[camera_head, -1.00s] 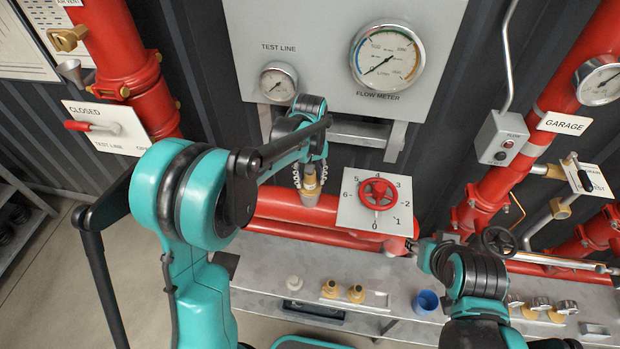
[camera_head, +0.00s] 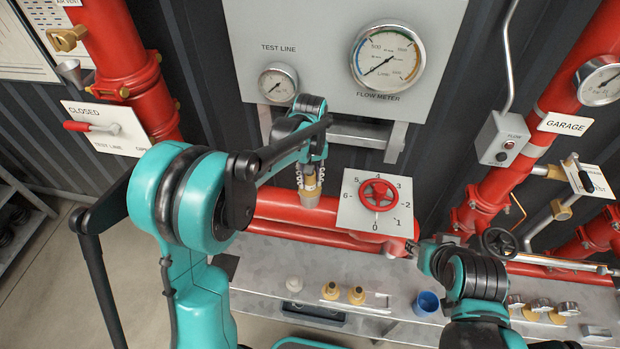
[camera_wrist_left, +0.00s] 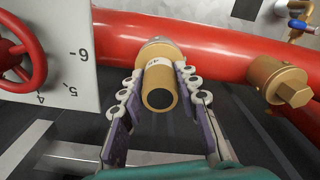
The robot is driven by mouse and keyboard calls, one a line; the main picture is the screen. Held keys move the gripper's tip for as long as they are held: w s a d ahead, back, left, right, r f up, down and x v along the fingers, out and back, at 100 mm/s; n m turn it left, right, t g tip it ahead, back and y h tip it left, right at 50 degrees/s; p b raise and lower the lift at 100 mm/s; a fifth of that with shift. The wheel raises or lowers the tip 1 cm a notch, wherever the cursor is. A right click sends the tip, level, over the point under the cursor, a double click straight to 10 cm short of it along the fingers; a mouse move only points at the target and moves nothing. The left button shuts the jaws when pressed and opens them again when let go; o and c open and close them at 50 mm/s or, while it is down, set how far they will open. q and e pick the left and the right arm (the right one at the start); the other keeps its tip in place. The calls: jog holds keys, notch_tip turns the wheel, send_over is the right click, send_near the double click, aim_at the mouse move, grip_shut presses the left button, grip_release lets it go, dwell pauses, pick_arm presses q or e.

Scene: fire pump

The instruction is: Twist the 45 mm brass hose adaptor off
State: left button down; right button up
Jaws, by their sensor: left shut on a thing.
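The brass hose adaptor (camera_wrist_left: 161,90) sits on a fitting of the red pipe in the left wrist view, with its dark open end toward the camera. It also shows in the head view (camera_head: 311,183), standing up from the red pipe. My left gripper (camera_wrist_left: 155,80) is shut on the adaptor, one finger on each side of it. In the head view the left gripper (camera_head: 311,178) reaches down to the adaptor from above. My right gripper (camera_head: 418,250) is low at the right, beside the end of the red pipe; its fingers are too small to read.
A red handwheel (camera_head: 378,195) on a white dial plate stands right of the adaptor. A brass plug (camera_wrist_left: 280,80) sits beside the adaptor.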

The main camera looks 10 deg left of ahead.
pick_arm(q)
jog(key=shift+r+p, duration=1.95)
jog(key=shift+r, duration=1.05)
jog(key=shift+f, duration=0.1)
